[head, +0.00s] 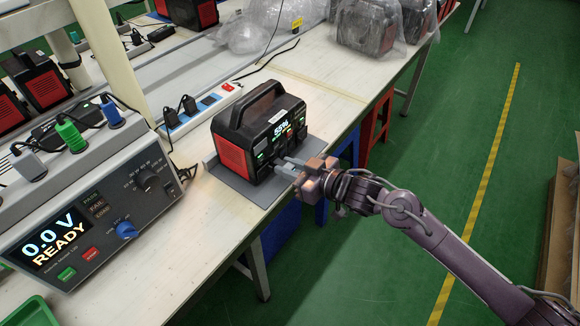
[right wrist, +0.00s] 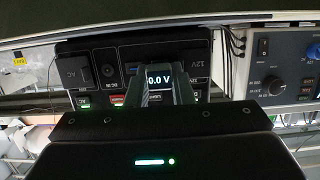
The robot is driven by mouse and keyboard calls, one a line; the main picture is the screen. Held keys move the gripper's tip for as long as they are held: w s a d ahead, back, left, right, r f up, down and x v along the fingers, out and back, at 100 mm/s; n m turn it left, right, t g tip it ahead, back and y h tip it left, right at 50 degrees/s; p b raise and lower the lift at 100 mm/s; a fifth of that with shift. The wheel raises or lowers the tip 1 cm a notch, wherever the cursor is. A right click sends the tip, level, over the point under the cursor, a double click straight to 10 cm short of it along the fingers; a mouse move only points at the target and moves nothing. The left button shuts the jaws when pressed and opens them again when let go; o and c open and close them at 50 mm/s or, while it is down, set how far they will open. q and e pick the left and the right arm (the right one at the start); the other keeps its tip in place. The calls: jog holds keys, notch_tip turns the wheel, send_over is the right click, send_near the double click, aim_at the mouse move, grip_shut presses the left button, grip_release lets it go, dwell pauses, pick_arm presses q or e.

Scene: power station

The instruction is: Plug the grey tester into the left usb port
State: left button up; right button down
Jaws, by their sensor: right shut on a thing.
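The black and red power station (head: 236,120) stands on a grey mat on the bench, its display reading 55%. My right gripper (head: 284,166) is at the lower part of its front panel. In the right wrist view, the gripper (right wrist: 160,85) is shut on the grey tester (right wrist: 159,79), whose small screen reads 0.0 V. The tester is in front of the power station's panel (right wrist: 105,52). A blue port shows just left of the tester's upper part. The tester's plug end is hidden, so I cannot tell whether it touches a port. My left gripper is not in view.
A bench meter (head: 92,215) reading 0.0 V READY stands at the left. A power strip (head: 203,108) lies behind the power station. The grey mat (head: 250,187) and bare bench lie in front. Bagged units (head: 368,27) stand at the back.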

jog(key=shift+w+a, duration=0.1)
jog(key=shift+a, duration=0.05)
jog(key=c, duration=1.2)
grip_release()
jog(key=shift+a+f, duration=0.1)
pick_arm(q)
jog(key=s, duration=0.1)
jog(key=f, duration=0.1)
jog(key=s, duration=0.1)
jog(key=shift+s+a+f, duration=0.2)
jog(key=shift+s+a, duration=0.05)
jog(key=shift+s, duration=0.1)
pick_arm(e)
jog(key=v, duration=0.8)
jog(key=shift+w, duration=0.1)
